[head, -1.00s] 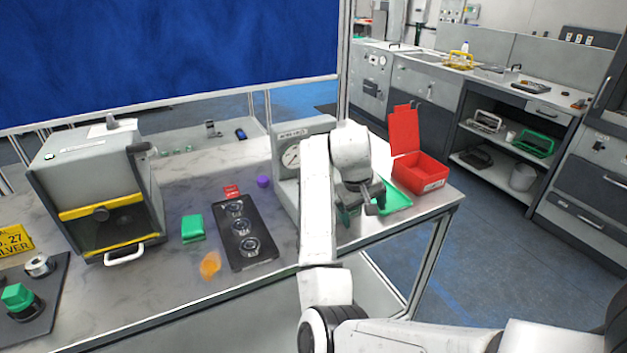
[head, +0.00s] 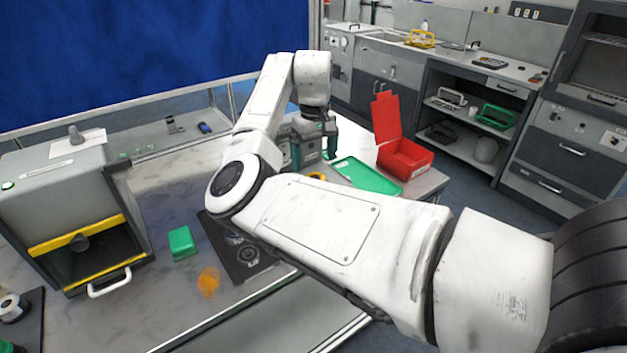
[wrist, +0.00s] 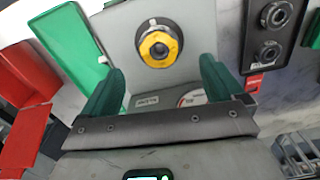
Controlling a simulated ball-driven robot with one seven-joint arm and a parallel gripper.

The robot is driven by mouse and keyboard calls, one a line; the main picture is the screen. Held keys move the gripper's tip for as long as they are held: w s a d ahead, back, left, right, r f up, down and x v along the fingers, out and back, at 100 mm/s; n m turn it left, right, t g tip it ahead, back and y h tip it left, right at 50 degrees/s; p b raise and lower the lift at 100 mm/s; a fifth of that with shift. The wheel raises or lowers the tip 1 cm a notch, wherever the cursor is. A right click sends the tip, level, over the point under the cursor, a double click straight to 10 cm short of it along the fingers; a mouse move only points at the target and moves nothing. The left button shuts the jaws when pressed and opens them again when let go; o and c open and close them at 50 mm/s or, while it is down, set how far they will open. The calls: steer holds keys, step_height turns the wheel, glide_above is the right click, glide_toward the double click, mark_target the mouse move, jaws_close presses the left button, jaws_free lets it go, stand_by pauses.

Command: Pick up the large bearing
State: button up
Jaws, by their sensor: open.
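In the wrist view, a round metal bearing-like part with a yellow hexagonal piece (wrist: 148,46) sits on the grey gauge stand (wrist: 190,20). Its yellow part also shows in the head view (head: 317,176), mostly behind my arm. Smaller silver bearings (wrist: 273,14) lie in the black tray (wrist: 293,45), which my arm partly covers in the head view (head: 240,268). My gripper (wrist: 160,82) is open and empty. Its green fingers straddle the line to the yellow-centred part, with the part beyond the fingertips. In the head view my gripper (head: 318,142) is above the stand.
A green tray (head: 365,172) and an open red box (head: 405,160) are at the table's right end. A green block (head: 181,242) and a blurred orange thing (head: 208,282) lie left of the black tray. A grey machine (head: 65,195) stands at left.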

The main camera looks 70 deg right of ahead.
mark_target(315, 174)
steer(key=shift+f+p, duration=0.75)
steer(key=shift+f, duration=2.35)
steer(key=c, duration=1.3)
